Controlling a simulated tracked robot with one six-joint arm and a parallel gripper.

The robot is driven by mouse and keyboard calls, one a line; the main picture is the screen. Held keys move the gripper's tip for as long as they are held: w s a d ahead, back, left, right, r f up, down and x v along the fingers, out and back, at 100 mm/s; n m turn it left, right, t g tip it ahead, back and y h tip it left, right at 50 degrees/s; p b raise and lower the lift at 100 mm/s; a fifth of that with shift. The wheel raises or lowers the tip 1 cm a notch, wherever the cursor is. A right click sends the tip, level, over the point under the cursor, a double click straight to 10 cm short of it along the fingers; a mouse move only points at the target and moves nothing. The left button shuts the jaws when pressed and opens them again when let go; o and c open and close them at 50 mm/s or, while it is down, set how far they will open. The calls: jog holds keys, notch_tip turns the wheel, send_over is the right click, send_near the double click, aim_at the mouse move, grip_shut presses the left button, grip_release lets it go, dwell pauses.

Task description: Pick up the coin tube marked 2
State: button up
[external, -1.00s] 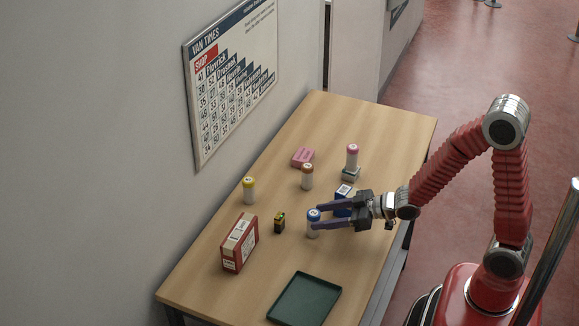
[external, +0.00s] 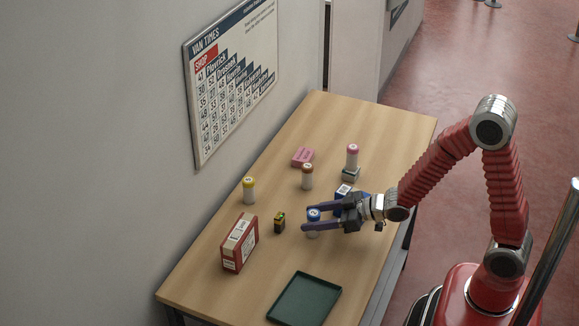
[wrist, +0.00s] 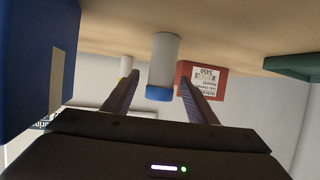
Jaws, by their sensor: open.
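A white coin tube with a blue cap (external: 313,229) stands upright on the table; any number on its cap is too small to read. My gripper (external: 305,219) is open and level around it, one finger on each side. In the wrist view the blue-capped tube (wrist: 163,62) shows between the fingers, with gaps to both. Other white tubes have a yellow cap (external: 249,190), a brown-orange cap (external: 307,177) and a pink cap (external: 352,158); I cannot read their marks.
A blue box (external: 342,191) stands close beside my gripper, partly hidden by it. A red box (external: 239,245), a small dark-and-yellow item (external: 280,222), a pink block (external: 302,157) and a green tray (external: 305,300) are on the table (external: 345,115). A wall borders its left side.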

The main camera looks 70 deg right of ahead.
jog(key=shift+x, duration=2.2)
jog(key=shift+c, duration=0.6)
jog(key=c, duration=1.1)
jog(key=shift+r, duration=5)
